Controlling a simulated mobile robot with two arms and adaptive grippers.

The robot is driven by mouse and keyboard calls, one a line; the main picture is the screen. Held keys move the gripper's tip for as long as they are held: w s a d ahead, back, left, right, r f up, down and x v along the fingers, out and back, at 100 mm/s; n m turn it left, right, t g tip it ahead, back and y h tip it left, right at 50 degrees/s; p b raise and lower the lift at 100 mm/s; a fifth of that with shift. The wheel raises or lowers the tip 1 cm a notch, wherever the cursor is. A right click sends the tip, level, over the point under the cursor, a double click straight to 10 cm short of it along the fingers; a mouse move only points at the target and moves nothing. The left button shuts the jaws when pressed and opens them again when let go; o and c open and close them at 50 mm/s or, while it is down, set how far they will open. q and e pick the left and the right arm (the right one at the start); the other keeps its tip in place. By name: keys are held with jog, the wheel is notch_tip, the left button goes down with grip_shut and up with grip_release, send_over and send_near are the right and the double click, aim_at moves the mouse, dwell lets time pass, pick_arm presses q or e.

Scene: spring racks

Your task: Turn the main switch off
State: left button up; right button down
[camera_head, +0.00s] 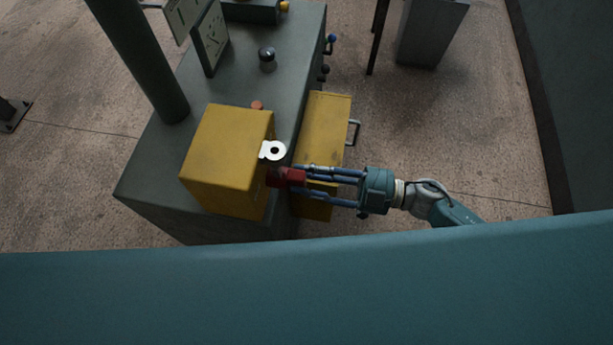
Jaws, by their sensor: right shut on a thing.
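The main switch appears as a red handle (290,177) on the right side of a yellow box (228,150). The exact position of the switch is hard to read at this angle. My left gripper is not in view.
The yellow box sits on a dark grey machine cabinet (150,185). A second yellow box (325,125) with a metal handle is below the gripper's fingers. A dark post (140,60) rises at the left. Open floor (460,130) lies to the right.

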jog(key=n+b, duration=0.1)
jog(key=n, duration=0.3)
jog(key=shift+s+n, duration=0.1)
jog(key=shift+n, duration=0.2)
jog(key=n+b, duration=0.2)
jog(key=n, duration=0.1)
jog(key=shift+n, duration=0.4)
jog(key=n+b, duration=0.2)
jog(key=n, duration=0.2)
jog(key=shift+s+r, duration=0.1)
jog(key=shift+s, duration=0.05)
jog(key=shift+s+a+r+n+b, duration=0.1)
jog(key=shift+n+b, duration=1)
jog(key=shift+n, duration=0.5)
jog(key=c, duration=1.2)
grip_release()
jog(key=shift+r, duration=0.1)
